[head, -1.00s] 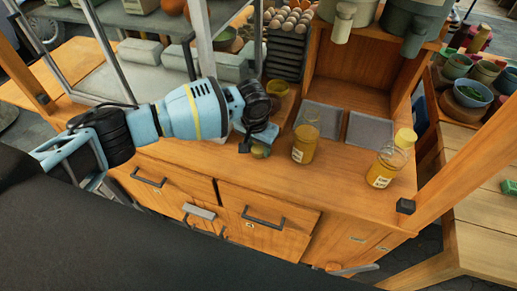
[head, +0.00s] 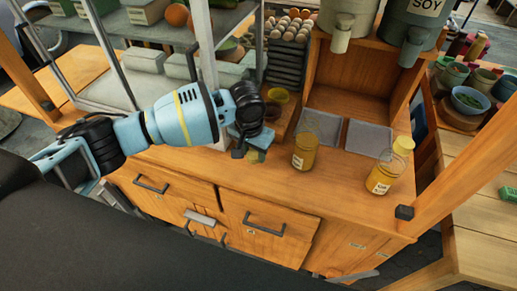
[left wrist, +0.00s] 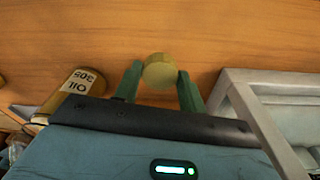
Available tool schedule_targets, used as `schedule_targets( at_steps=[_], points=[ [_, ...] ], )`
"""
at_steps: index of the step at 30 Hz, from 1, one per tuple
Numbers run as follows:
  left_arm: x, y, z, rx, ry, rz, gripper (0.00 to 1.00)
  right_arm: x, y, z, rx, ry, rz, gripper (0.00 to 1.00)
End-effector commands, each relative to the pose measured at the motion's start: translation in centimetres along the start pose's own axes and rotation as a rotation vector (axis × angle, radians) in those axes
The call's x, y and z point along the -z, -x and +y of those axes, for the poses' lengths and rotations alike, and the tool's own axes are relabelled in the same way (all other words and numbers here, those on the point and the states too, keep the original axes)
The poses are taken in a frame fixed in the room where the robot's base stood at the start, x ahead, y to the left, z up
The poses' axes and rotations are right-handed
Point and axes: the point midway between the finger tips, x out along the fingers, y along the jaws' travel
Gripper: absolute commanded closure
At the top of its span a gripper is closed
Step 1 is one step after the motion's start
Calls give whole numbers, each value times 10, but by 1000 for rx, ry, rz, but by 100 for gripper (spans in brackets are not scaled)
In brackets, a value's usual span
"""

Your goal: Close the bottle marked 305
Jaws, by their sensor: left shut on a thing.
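My left gripper (head: 249,147) is shut on a round yellow cap (left wrist: 159,71), which sits between its green fingertips in the left wrist view. In the head view the cap (head: 256,157) shows just below the fingers, over the counter's front part. I cannot tell whether it touches the wood. The bottle marked 305 (left wrist: 72,92) stands at the left of the left wrist view, its label reading OIL 305. It appears to be the uncapped glass bottle (head: 304,156) right of my gripper in the head view, upright with yellow oil. My right gripper is not in view.
A second oil bottle (head: 380,178) with a yellow cap stands farther right on the wooden counter (head: 345,188). Two grey trays (head: 368,136) lie behind the bottles. A metal-framed case (head: 150,82) stands left. The counter between gripper and uncapped bottle is clear.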

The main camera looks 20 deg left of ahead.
Motion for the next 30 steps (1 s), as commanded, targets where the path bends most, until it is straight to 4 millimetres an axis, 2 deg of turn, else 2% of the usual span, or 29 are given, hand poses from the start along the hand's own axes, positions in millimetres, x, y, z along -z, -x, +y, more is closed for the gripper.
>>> schedule_targets(
  at_steps=[1, 6, 15, 21, 30],
  points=[
    [-10, 9, -2, 0, -1, 9, 80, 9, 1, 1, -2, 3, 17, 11],
    [-51, 18, -6, 1, 0, 9, 80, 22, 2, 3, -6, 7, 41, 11],
    [-107, 27, -12, 1, 1, 6, 80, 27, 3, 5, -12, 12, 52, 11],
    [-124, 30, -13, 0, 1, 4, 80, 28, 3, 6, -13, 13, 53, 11],
    [-129, 30, -13, -1, 1, 4, 80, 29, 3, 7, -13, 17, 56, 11]
  ],
)
